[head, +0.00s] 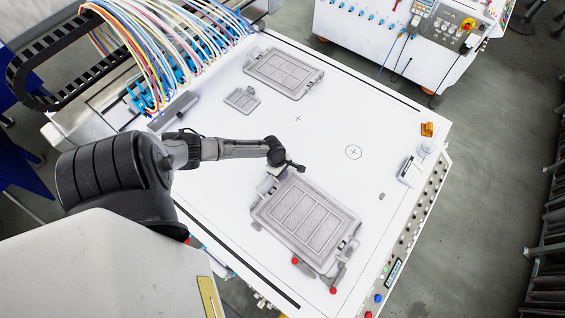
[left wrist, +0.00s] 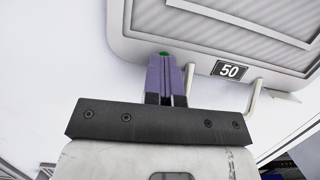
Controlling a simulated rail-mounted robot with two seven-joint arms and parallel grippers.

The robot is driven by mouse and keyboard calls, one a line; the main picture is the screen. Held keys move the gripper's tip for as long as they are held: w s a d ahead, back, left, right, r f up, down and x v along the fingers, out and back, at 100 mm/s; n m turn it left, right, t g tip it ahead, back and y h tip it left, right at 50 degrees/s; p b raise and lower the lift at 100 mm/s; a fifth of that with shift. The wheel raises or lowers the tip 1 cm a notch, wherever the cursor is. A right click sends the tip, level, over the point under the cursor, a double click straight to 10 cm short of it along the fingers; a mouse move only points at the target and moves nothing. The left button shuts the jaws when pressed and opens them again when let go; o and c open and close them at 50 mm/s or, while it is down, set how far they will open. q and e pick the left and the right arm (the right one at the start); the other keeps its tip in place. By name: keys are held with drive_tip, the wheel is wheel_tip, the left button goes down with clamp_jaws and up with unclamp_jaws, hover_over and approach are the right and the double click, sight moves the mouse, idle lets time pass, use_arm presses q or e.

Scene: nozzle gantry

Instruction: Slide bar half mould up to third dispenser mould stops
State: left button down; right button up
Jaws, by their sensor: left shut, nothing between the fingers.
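A large grey mould (head: 258,211) with long ribbed cavities lies flat near the table's front edge. In the left wrist view a large mould (left wrist: 205,45) shows a "50" plate and a wire handle (left wrist: 255,92). My left gripper (head: 281,172) is at this mould's upper left corner in the head view. In the left wrist view its purple fingers (left wrist: 166,62) are together and empty, close beside the mould's rounded corner. I cannot tell whether they touch it. Another large mould (head: 283,73) and a small mould (head: 242,99) lie farther back. My right gripper is out of view.
The white table (head: 330,125) is clear in the middle, with printed cross marks. Coloured hoses (head: 165,45) and blue fittings line its back left. An orange block (head: 427,129) and a small white device (head: 408,171) stand at the right. Red knobs (head: 333,291) show near the front mould.

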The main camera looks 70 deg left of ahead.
use_arm(q)
drive_tip(key=a, duration=0.1)
drive_tip(key=s+a, duration=0.2)
drive_tip(key=shift+s+a+r+p, duration=0.2)
drive_tip(key=shift+a+r+p, duration=0.15)
drive_tip(key=w+p+v, duration=0.1)
drive_tip(key=v, duration=0.8)
drive_tip(key=shift+s+r, duration=0.15)
drive_tip(key=shift+s, duration=0.2)
drive_tip(key=shift+d, duration=0.1)
